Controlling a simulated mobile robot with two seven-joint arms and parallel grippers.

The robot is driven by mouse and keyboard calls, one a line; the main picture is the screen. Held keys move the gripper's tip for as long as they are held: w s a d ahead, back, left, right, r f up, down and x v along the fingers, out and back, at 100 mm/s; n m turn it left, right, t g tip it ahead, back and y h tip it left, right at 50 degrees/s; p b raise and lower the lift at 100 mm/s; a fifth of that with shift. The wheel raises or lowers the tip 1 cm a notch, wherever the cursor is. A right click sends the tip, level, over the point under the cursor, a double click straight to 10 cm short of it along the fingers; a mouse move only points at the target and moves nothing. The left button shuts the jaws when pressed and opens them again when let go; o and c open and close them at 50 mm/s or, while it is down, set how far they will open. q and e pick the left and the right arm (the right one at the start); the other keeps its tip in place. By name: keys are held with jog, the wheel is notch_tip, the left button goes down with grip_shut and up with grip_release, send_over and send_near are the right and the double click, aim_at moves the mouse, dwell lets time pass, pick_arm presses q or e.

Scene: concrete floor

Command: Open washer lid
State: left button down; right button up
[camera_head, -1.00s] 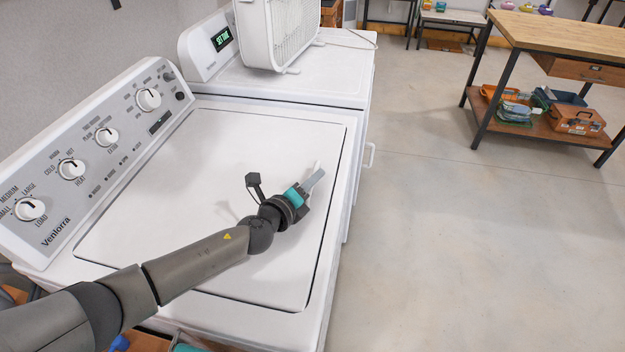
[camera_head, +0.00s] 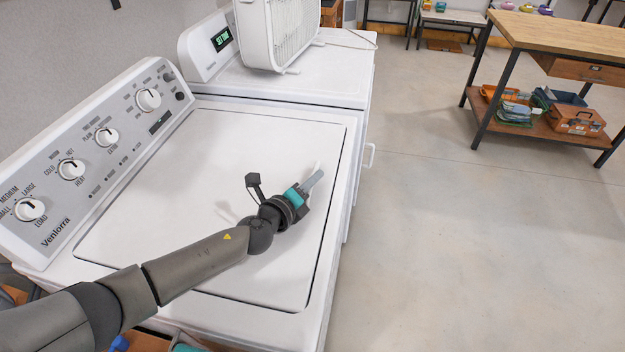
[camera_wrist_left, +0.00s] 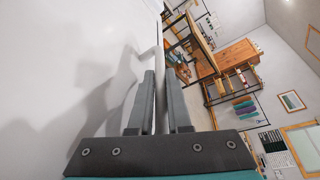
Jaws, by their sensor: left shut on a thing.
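The white washer (camera_head: 90,262) stands along the wall, and its large white lid (camera_head: 200,160) lies flat and closed on top. My left gripper (camera_head: 316,176) reaches across the lid from the left to its front edge, on the right side of the picture. In the left wrist view its two grey fingers (camera_wrist_left: 162,80) are shut on a thin white lip, which looks like the lid's front tab. The exact contact is partly hidden by the fingers. My right gripper is in neither view.
The control panel (camera_head: 88,150) with several knobs rises behind the lid. A second white appliance (camera_head: 335,68) stands beside the washer with a white box fan (camera_head: 280,32) on it. A wooden workbench (camera_head: 570,38) is at the right. The concrete floor (camera_head: 450,240) between is clear.

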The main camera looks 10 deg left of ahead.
pick_arm(q)
jog(key=shift+r, duration=0.1)
dwell(0.6)
jog(key=a+r+n+t+h+p, duration=0.1)
jog(key=a+r+n+p, duration=0.35)
jog(key=r, duration=0.75)
jog(key=a+r+n+t+h+p, duration=0.1)
jog(key=a+r+p, duration=0.5)
jog(key=r, duration=0.6)
jog(key=a+r+n+t+p, duration=0.1)
jog(key=a+r+n, duration=0.2)
jog(key=a+r, duration=0.5)
jog(key=a+r+n+t+p, duration=0.1)
jog(key=a+r+n, duration=0.3)
jog(key=a+r, duration=0.4)
jog(key=shift+a+r+t+p, duration=0.15)
jog(key=shift+a+t+p, duration=0.2)
jog(key=shift+a, duration=2.85)
jog(key=shift+n, duration=0.25)
